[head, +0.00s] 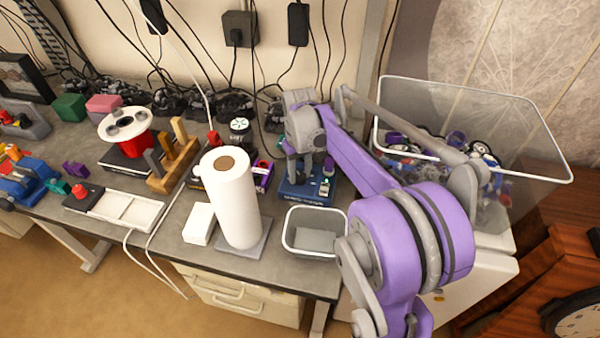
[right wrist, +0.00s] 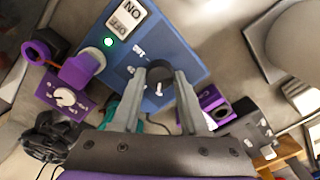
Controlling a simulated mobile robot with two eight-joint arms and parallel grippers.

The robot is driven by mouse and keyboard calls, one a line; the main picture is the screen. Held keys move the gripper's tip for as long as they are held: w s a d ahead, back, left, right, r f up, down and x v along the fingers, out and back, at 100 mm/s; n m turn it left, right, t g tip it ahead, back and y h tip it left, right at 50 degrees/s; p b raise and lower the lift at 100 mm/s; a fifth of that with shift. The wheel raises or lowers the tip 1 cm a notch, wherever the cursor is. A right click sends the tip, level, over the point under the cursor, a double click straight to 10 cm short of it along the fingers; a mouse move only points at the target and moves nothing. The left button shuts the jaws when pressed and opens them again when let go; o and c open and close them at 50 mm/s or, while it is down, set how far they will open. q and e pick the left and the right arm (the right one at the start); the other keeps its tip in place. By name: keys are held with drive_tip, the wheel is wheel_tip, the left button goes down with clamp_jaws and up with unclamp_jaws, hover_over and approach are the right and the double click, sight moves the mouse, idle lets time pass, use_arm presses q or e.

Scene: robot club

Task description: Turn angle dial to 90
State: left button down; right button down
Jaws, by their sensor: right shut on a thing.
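The blue box (head: 294,190) stands on the bench under my right gripper. In the right wrist view the blue box (right wrist: 180,50) carries an ON/OFF switch (right wrist: 127,16), a lit green light (right wrist: 107,42) and a dark dial knob (right wrist: 158,77) with a white pointer. My right gripper (right wrist: 160,76) reaches down over the box, its two fingers on either side of the knob and shut on it. The scale marks around the knob are mostly hidden by the fingers or too small to read. A purple panel (right wrist: 75,107) with a white-pointered dial (right wrist: 65,97) sits beside the box. My left gripper is not in view.
A white paper roll (head: 232,200) stands left of the box, with an open grey bin (head: 315,250) in front. A clear crate (head: 480,100) of parts is at the right. A wooden block holder (head: 175,165) and a red spool (head: 130,140) stand further left.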

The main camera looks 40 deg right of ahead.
sight(300, 176)
drive_tip(key=m, duration=0.4)
drive_tip(key=shift+m, duration=1.9)
drive_tip(key=shift+c, duration=2.1)
unclamp_jaws()
wheel_tip(300, 176, up, 11)
drive_tip(key=shift+f, duration=0.1)
